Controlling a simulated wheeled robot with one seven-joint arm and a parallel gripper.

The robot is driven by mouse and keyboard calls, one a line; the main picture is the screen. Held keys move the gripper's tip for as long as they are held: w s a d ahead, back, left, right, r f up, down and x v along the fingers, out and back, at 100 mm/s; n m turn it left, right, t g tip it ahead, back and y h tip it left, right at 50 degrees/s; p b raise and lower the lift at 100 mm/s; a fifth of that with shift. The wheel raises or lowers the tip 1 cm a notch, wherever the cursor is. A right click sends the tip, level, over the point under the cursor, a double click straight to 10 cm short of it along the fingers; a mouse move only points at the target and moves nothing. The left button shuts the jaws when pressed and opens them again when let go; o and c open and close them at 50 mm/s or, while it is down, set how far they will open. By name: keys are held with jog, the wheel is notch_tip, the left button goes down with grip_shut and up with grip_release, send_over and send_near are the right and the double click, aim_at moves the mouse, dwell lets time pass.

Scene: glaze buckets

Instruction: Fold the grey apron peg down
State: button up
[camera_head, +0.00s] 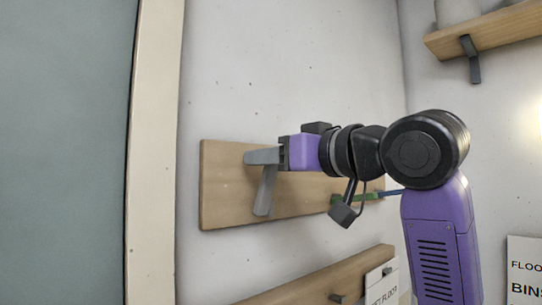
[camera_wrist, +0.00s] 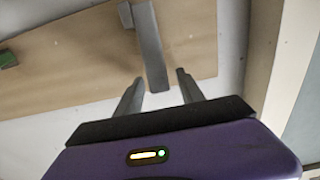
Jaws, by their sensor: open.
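The grey apron peg (camera_head: 266,192) is a flat bar on a wooden board on the wall. In the head view it slants up from the lower part of the board toward my gripper (camera_head: 256,157). In the wrist view the peg (camera_wrist: 151,45) runs from its small mount at the top down toward the gap between my fingertips (camera_wrist: 160,76). My gripper is open, with one finger to each side of the peg's free end. Gaps show beside the peg in the wrist view; I cannot tell its depth. In the head view my gripper hides the peg's upper end.
On the same wooden board (camera_head: 222,185), a green peg (camera_head: 338,199) and a blue peg (camera_head: 390,193) are to the right, partly behind my arm. A door frame (camera_head: 152,170) stands left. A lower board (camera_head: 310,285) carries a sign and small pegs. A shelf (camera_head: 490,30) is at upper right.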

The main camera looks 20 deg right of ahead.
grip_shut()
dwell(1.4)
